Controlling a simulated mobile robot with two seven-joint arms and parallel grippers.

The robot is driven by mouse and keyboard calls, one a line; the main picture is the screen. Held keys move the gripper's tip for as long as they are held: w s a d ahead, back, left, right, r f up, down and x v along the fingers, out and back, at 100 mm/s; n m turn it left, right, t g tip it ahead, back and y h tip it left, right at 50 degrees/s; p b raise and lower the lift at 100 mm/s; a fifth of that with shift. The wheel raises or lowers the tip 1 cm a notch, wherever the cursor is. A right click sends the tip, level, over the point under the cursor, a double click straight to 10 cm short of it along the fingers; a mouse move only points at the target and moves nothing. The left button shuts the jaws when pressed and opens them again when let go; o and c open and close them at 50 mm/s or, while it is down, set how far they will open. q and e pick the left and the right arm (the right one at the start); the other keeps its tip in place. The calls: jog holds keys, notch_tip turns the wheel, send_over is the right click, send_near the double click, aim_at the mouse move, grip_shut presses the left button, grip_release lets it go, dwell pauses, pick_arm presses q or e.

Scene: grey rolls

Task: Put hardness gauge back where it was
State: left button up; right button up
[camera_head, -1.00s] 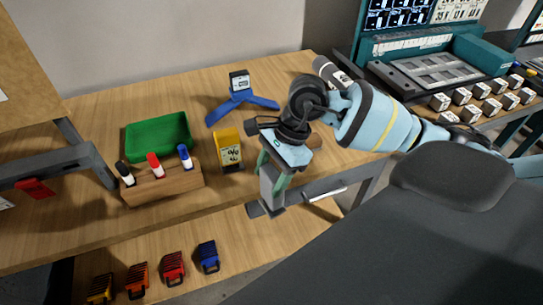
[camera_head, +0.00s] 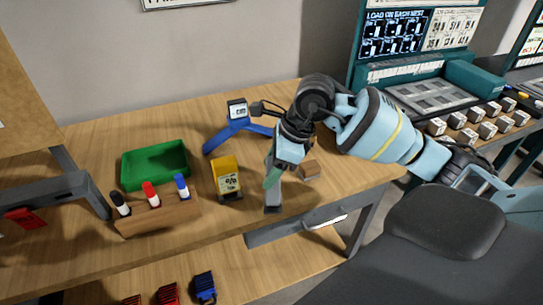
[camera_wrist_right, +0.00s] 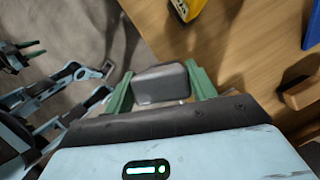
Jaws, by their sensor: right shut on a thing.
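My right gripper (camera_head: 272,182) points down, shut on a dark grey, rounded block-like thing (camera_head: 273,199), possibly the hardness gauge. It shows between the green fingers in the right wrist view (camera_wrist_right: 162,83). In the head view it appears above the table's front part, right of a yellow device with a display (camera_head: 227,178). A small brown wooden block (camera_head: 309,169) is on the table just right of the gripper. A blue stand (camera_head: 228,133) with a small display unit is behind. Dark green-tipped prongs at the wrist view's left edge may be my left gripper (camera_wrist_right: 22,54); their state is unclear.
A green tray (camera_head: 154,166) and a wooden marker holder (camera_head: 157,216) with three markers stand on the left of the table (camera_head: 95,143). A drawer handle (camera_head: 325,222) sticks out below the front edge. Several small blocks (camera_head: 467,136) lie on the right bench.

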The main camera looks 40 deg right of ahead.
jog(key=w+d, duration=0.6)
jog(key=w, duration=0.3)
jog(key=shift+f, duration=0.45)
jog(key=shift+w+d+f+p, duration=0.1)
jog(key=shift+f+p, duration=0.15)
jog(key=shift+f, duration=0.65)
jog(key=shift+w+d+f+p, duration=0.1)
jog(key=shift+f+p, duration=0.1)
jog(key=shift+f, duration=0.7)
jog(key=shift+f, duration=0.2)
jog(key=o, duration=0.9)
